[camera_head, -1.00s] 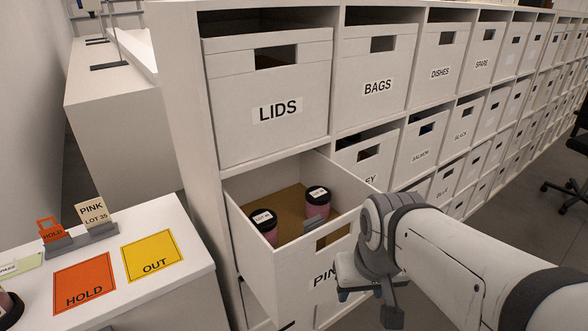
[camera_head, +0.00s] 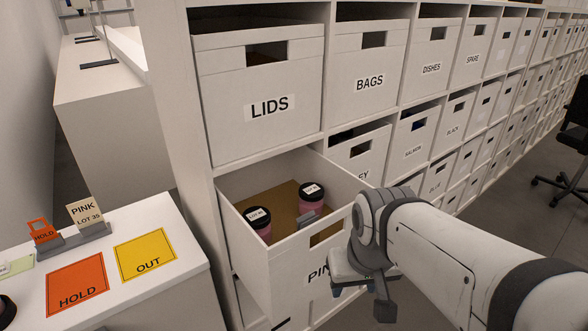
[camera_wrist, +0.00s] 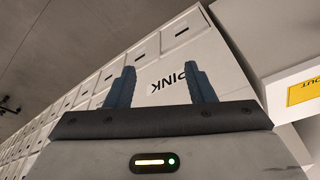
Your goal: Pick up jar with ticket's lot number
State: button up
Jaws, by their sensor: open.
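The ticket (camera_head: 85,213) reads PINK, LOT 35 and stands in a grey holder on the white counter. The pulled-out PINK drawer (camera_head: 287,263) holds two pink jars with dark lids and white lid labels, a left jar (camera_head: 259,222) and a right jar (camera_head: 312,198). Their lot numbers are too small to read surely. My gripper (camera_head: 354,290) is outside the drawer, before its front at the right, and partly covers its label. In the wrist view, my gripper (camera_wrist: 160,86) is open and empty, with the PINK label beyond its fingers.
A small grey thing (camera_head: 308,218) shows by the right jar. An orange HOLD mat (camera_head: 77,283) and a yellow OUT mat (camera_head: 146,254) lie on the counter (camera_head: 180,222). The LIDS bin (camera_head: 270,135) is above the drawer. Closed bins fill the shelves to the right.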

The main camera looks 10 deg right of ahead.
aim_at(311, 195)
jog(key=u, duration=3.05)
jog(key=k, duration=1.5)
jog(key=z, duration=1.5)
jog(key=i, duration=1)
